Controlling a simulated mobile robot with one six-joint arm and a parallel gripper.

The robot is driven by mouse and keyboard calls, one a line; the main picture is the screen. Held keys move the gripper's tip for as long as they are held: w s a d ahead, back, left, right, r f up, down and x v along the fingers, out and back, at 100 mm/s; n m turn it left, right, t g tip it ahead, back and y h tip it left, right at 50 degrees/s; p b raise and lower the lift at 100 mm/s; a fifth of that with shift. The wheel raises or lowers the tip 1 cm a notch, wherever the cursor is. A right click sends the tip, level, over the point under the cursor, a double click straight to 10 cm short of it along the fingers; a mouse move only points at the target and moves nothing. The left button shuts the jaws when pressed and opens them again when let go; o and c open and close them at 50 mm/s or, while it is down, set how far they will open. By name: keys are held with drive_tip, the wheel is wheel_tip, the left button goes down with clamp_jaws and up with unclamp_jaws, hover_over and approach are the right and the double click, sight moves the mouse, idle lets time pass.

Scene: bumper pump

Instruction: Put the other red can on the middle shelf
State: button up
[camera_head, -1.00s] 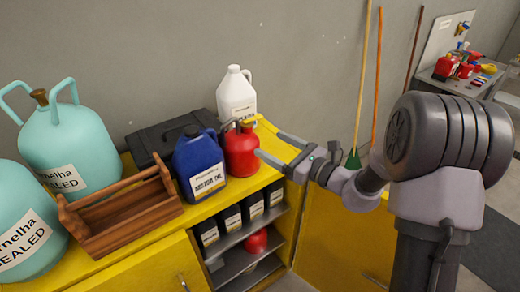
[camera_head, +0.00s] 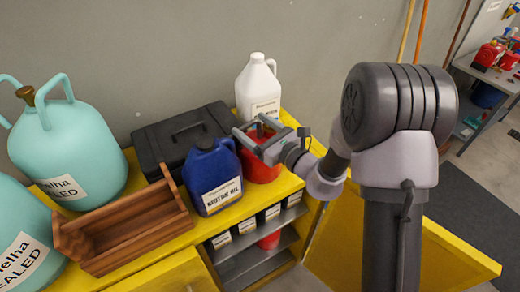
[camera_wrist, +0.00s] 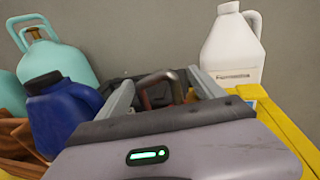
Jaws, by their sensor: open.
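A red can (camera_head: 262,168) stands on top of the yellow cabinet, between a blue jug and a white jug. My gripper (camera_head: 249,124) is open at the upper part of this can, its two fingers spread over it. In the wrist view, a dark reddish handle-like part (camera_wrist: 157,80) shows between the fingers; the rest of the can is hidden behind my gripper. Another red can (camera_head: 269,240) sits inside the open cabinet, on the shelf (camera_head: 247,262) below the row of labelled containers. I see no firm grip on the upper can.
The blue jug (camera_head: 213,177) is close on the left, and the white jug (camera_head: 258,88) is behind. A black case (camera_head: 180,134), a wooden tray (camera_head: 125,228) and teal tanks (camera_head: 66,145) fill the left. Labelled containers (camera_head: 246,226) occupy the upper shelf. The yellow door (camera_head: 400,245) stands open.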

drive_tip(key=shift+s+a+r, duration=0.1)
drive_tip(key=shift+s+r, duration=0.1)
drive_tip(key=shift+s, duration=0.3)
drive_tip(key=shift+s+r, duration=0.15)
drive_tip(key=shift+s, duration=0.3)
drive_tip(key=shift+c, duration=1.3)
drive_tip(key=c, duration=0.4)
drive_tip(key=shift+w+d+f, duration=0.2)
drive_tip(key=shift+w, duration=0.15)
drive_tip(key=c, duration=0.4)
drive_tip(key=shift+s+a, duration=0.1)
clamp_jaws()
drive_tip(key=shift+r, duration=0.1)
